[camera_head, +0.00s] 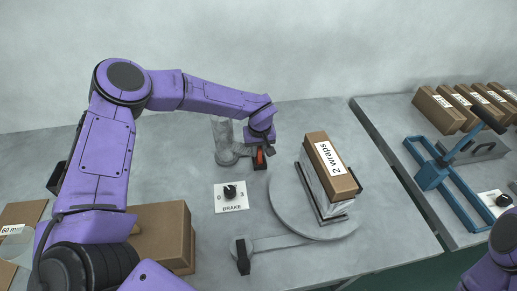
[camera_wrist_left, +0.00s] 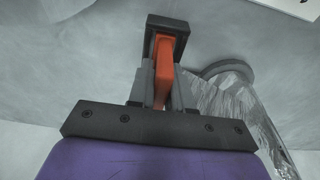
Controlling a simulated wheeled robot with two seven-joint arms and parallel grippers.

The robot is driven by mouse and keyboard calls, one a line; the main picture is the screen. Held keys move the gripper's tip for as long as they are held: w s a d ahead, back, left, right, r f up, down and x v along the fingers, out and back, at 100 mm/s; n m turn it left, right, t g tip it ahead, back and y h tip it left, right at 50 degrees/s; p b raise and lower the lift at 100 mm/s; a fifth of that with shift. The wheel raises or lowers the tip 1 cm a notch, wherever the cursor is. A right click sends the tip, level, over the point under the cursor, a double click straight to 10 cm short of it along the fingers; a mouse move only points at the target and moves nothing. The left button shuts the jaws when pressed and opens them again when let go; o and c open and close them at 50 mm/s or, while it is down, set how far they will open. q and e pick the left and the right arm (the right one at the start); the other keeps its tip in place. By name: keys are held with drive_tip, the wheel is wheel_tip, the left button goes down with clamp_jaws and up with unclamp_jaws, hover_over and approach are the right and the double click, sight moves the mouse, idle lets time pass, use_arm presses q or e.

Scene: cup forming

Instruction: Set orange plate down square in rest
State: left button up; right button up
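A clear film roll (camera_head: 223,140) stands left of the gripper. A carton marked "2 wraps" (camera_head: 330,160) sits on a round turntable (camera_head: 285,206). A brake dial (camera_head: 231,196) lies in front. A brown carton (camera_head: 165,235) is at front left.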

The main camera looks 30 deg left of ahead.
use_arm(q)
drive_tip(key=o, duration=0.5)
drive_tip(key=shift+s+f, duration=0.1)
drive_tip(key=shift+f, duration=0.1)
drive_tip(key=r, duration=0.3)
drive_tip(key=r+b, duration=0.1)
drive_tip(key=r, duration=0.3)
drive_tip(key=s+d+r, duration=0.1)
drive_tip(key=r, duration=0.2)
drive_tip(key=shift+r, duration=0.15)
